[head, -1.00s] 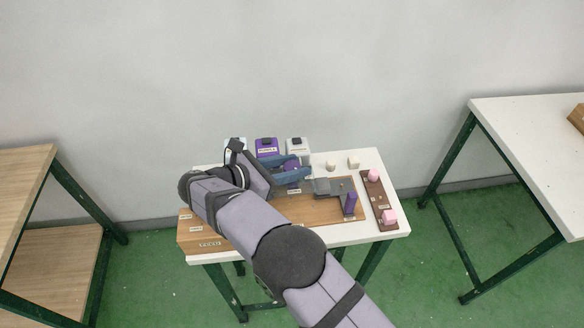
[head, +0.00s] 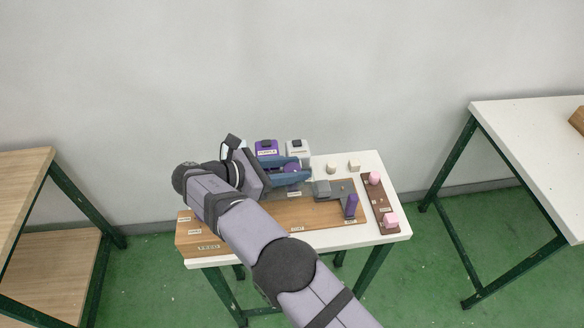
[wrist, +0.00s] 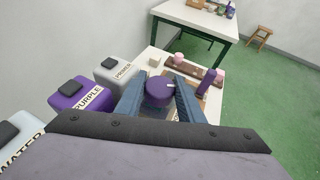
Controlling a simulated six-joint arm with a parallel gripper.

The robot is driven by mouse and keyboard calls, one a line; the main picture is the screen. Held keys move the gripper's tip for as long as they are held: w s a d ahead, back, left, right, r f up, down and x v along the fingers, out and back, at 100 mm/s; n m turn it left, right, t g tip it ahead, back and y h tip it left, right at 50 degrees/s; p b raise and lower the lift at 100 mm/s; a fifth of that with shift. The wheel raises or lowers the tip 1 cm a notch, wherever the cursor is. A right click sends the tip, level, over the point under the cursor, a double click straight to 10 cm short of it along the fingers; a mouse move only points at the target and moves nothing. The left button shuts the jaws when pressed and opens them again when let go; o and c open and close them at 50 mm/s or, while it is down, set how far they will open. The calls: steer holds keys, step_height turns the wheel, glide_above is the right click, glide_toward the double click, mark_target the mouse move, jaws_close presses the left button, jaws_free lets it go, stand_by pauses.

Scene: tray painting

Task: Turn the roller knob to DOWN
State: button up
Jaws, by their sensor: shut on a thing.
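The roller knob, a round purple knob (wrist: 159,92) with a short white mark on its top, sits between the two blue fingers in the wrist view. The mark points to the right and away from the wrist. In the head view the knob (head: 292,168) is partly hidden by the fingers. My gripper (wrist: 163,98) is shut on the knob from both sides; it also shows in the head view (head: 296,172) above the wooden board (head: 270,238). The label by the knob is too small or hidden to read, so no DOWN marking can be made out.
PURPLE (wrist: 83,95) and PRIMER (wrist: 118,76) containers stand behind, with a WATER one (wrist: 18,132) beside them. An upright purple handle (head: 351,206) stands right of my gripper.

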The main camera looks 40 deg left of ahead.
mark_target(292, 168)
steer(key=o, duration=1.1)
steer(key=shift+d, duration=0.1)
steer(key=shift+c, duration=0.2)
steer(key=shift+r+b, duration=0.75)
steer(key=shift+r, duration=4.3)
